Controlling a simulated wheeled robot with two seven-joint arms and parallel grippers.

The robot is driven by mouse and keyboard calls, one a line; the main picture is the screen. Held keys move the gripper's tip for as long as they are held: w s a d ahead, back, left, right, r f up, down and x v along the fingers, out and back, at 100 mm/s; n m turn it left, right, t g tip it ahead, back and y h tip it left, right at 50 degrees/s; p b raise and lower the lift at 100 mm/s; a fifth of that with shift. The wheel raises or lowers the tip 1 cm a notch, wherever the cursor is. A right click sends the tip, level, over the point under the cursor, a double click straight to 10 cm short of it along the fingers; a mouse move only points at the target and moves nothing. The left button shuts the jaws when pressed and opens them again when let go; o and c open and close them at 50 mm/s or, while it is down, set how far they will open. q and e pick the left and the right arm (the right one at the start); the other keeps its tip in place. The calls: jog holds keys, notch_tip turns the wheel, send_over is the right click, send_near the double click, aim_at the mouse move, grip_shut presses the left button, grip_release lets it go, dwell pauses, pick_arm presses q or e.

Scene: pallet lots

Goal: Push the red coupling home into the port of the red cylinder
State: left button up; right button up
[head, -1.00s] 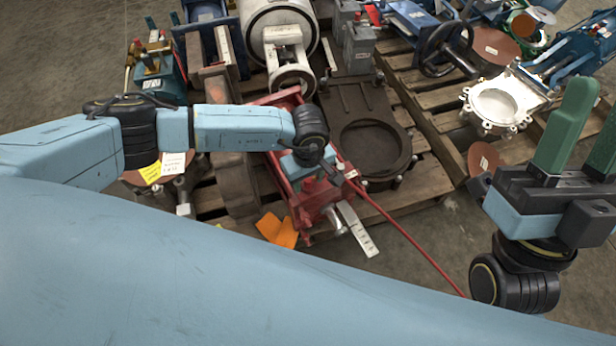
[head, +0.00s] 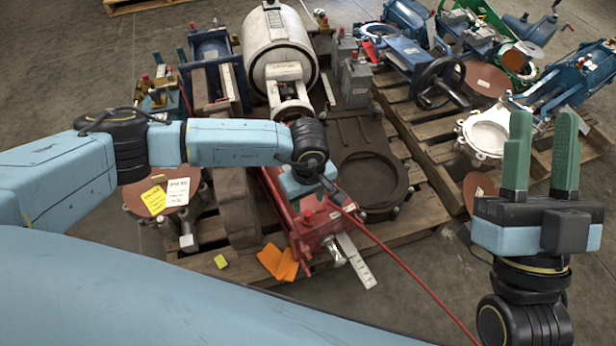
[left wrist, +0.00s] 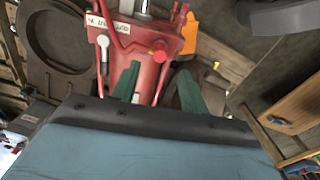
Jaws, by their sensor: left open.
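The red cylinder (head: 316,230) lies on a wooden pallet, its near end towards me. It also shows in the left wrist view (left wrist: 146,42). My left gripper is over it; its fingers are hidden by the wrist in the head view. In the left wrist view the left gripper (left wrist: 157,80) is open, with a round red fitting (left wrist: 158,55) between and beyond its fingertips. I cannot tell whether this fitting is the coupling, or whether it sits in a port. My right gripper (head: 541,118) is open, empty and raised at the right, away from the cylinder.
A red hose (head: 415,266) runs from near the cylinder to the lower right. A dark ring-shaped casting (head: 402,183) lies right of the cylinder. Orange tags (head: 279,263) lie at its near left. Other machine parts crowd the pallets behind. Bare floor shows in front.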

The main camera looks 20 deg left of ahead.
pick_arm(q)
jog(key=shift+r+p, duration=1)
jog(key=shift+r, duration=1.9)
pick_arm(e)
jog(key=shift+w+a+f+g+h, duration=0.1)
jog(key=shift+w+f+g+h, duration=0.15)
jog(key=shift+w+f+g, duration=0.35)
jog(key=shift+w+f+g+h, duration=0.2)
jog(key=shift+w+f+g, duration=0.05)
jog(key=shift+f+g, duration=0.6)
jog(key=shift+w+a+f+g+h, duration=0.1)
jog(key=shift+w+f+g+h, duration=0.15)
jog(key=shift+w+f+g, duration=0.35)
jog(key=shift+s, duration=0.15)
